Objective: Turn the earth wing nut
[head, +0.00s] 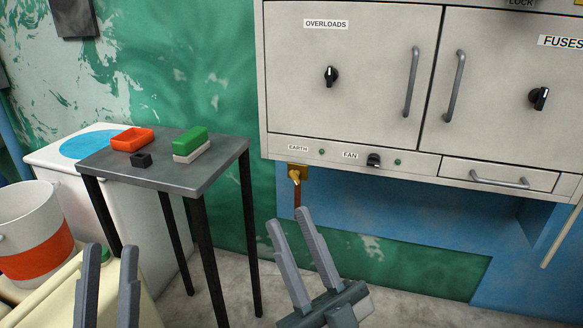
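The earth wing nut (295,174) is a small brass-coloured piece on a brass plate under the electrical cabinet's lower left corner, below the "EARTH" label. A reddish-brown strip runs down from it. My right gripper (288,216) is below and close to the nut in the picture, its two grey fingers pointing up with a gap between them and nothing held. I cannot tell its distance in depth from the nut. My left gripper (111,252) is at the bottom left, its two fingers apart and empty. Its lower part is cut off by the frame.
The grey cabinet (285,70) has black knobs, door handles and a drawer (500,177). A dark table (165,177) left of the nut carries an orange tray (132,139), a black block (141,160) and a green-and-white block (191,145). A white bucket (30,232) stands far left.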

